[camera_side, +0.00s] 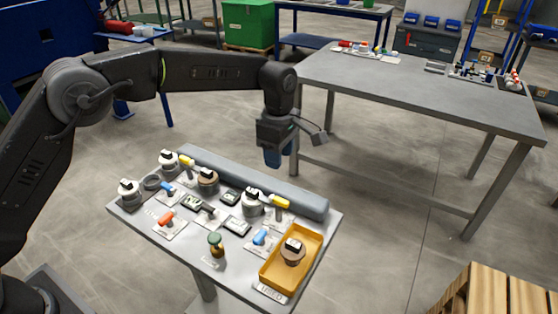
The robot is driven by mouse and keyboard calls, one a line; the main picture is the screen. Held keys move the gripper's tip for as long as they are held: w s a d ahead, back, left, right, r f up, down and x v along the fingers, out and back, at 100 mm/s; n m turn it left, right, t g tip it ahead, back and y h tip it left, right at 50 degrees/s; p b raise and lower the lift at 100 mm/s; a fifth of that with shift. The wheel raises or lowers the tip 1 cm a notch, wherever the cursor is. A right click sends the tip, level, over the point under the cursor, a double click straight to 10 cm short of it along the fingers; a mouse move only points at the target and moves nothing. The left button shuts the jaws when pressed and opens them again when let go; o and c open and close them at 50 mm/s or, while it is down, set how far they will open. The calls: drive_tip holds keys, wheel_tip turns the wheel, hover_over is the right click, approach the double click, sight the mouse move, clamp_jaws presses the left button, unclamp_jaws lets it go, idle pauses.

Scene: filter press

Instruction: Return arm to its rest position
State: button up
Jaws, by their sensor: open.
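My gripper (273,157) hangs from the end of my dark arm, above the back part of the small grey work table (190,258). It points down, is open, and holds nothing that I can see. Its fingertips are small and dark in this view. It is apart from the things on the table. A yellow tray (272,281) at the table's right end holds a round brown-and-white piece (292,252) with a black top. Several white and brown round pieces with black tops stand on the table, such as one at the left (129,192).
Coloured handles, including an orange one (165,217) and a blue one (260,237), lie among small gauges. A grey pipe-like bar (250,184) runs along the table's back edge. A large grey bench (430,95) stands behind; a wooden pallet (500,292) is at lower right.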

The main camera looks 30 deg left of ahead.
idle(0.4)
drive_tip(key=s+a+r+m+t, duration=0.3)
drive_tip(key=s+a+r+m, duration=0.55)
drive_tip(key=s+r, duration=0.5)
drive_tip(key=s+a+f+m+t, duration=0.1)
drive_tip(key=s+a+m, duration=0.2)
drive_tip(key=s, duration=0.6)
drive_tip(key=s+a+f+m+t, duration=0.1)
drive_tip(key=s+a+m, duration=0.3)
drive_tip(key=s, duration=0.6)
drive_tip(key=m, duration=0.2)
drive_tip(key=shift+f+m+t, duration=0.3)
drive_tip(key=shift+m, duration=0.05)
